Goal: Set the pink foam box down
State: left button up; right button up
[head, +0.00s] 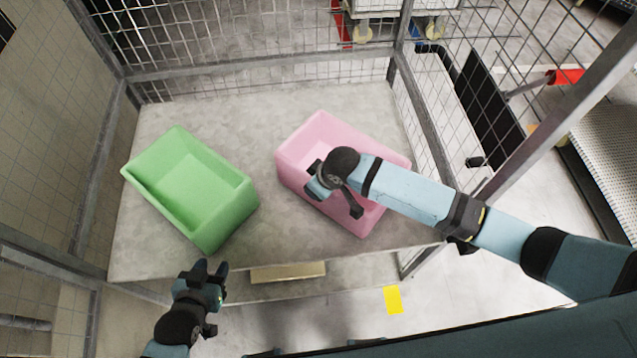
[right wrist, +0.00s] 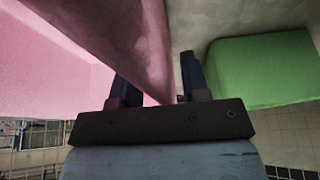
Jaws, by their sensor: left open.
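The pink foam box (head: 299,150) rests on the grey tabletop, right of the middle in the head view. It is an open tub, and my right arm hides part of it. My right gripper (head: 336,190) is at the box. In the right wrist view its two fingers (right wrist: 160,85) stand apart, with a pink wall (right wrist: 150,50) between them and a thin gap beside the right finger. My left gripper (head: 210,268) is open and empty, just off the table's front edge, below the green box.
A green foam box (head: 190,190) sits on the left of the grey table (head: 260,240); it also shows in the right wrist view (right wrist: 260,70). Wire mesh panels (head: 250,70) and metal posts enclose the table's back and sides. Bare table lies between the boxes.

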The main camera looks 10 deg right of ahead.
jog(key=v, duration=1.2)
jog(key=shift+r+b, duration=0.2)
jog(key=shift+b, duration=0.2)
jog(key=shift+s+a, duration=0.15)
jog(key=shift+s, duration=0.05)
jog(key=s+d+m+h, duration=0.3)
jog(key=s+d+m, duration=0.4)
jog(key=s+d, duration=1.15)
jog(key=w+a+f+t+y, duration=0.1)
jog(key=w+a+f+t, duration=0.1)
jog(key=f, duration=0.4)
jog(key=w+a+f+n+t+y, duration=0.1)
jog(key=w+a+f+t, duration=0.1)
jog(key=a+f+t, duration=0.3)
notch_tip(320, 180, down, 2)
jog(key=shift+w+f+t+y, duration=0.1)
jog(key=shift+w+t+y, duration=0.1)
jog(key=shift+t+y, duration=0.2)
